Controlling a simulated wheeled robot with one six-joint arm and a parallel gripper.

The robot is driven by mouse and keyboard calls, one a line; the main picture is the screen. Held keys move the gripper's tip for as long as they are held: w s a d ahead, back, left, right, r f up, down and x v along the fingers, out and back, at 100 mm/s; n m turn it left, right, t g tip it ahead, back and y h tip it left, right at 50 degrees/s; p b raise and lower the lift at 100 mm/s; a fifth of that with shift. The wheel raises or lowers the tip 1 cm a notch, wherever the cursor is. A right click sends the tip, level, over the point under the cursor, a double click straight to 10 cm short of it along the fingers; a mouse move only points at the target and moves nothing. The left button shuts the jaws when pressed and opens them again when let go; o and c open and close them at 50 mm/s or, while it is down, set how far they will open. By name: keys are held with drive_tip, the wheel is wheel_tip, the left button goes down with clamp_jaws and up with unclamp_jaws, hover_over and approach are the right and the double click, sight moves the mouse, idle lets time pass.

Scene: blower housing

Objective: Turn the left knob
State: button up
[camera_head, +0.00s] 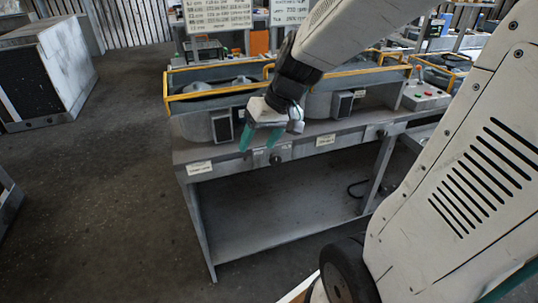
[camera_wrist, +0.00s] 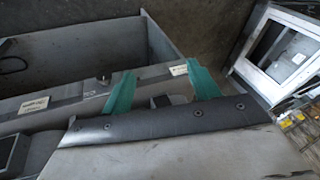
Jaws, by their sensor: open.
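The left knob (camera_head: 277,158) is a small dark knob on the front edge of the grey bench (camera_head: 270,210). In the wrist view the left knob (camera_wrist: 103,76) appears just outside the left finger, not between the fingers. My gripper (camera_head: 259,142) has teal fingers, spread apart and empty. It hangs above the bench front, slightly left of the left knob in the head view. The wrist view shows my gripper (camera_wrist: 162,85) with both fingers apart. The right knob (camera_head: 382,133) sits farther right on the same edge. No contact with the left knob is visible.
A left label (camera_head: 199,168) and a right label (camera_head: 325,140) are on the bench front. Behind are housings with yellow rails (camera_head: 220,90) and a dark switch box (camera_head: 222,126). A control box with buttons (camera_head: 425,97) stands right.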

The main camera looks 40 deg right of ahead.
drive_tip(key=w+d+f+m+t, duration=0.1)
drive_tip(key=w+d+f+m, duration=0.1)
drive_tip(key=w+d+f, duration=0.4)
drive_tip(key=m+h, duration=0.1)
drive_tip(key=h, duration=0.1)
hover_over(278, 156)
drive_tip(key=s, duration=0.3)
wheel_tip(278, 156, down, 6)
drive_tip(key=shift+t, duration=0.4)
drive_tip(key=x, duration=0.7)
drive_tip(key=shift+d+f, duration=0.1)
drive_tip(key=shift+d, duration=0.15)
drive_tip(key=c, duration=1)
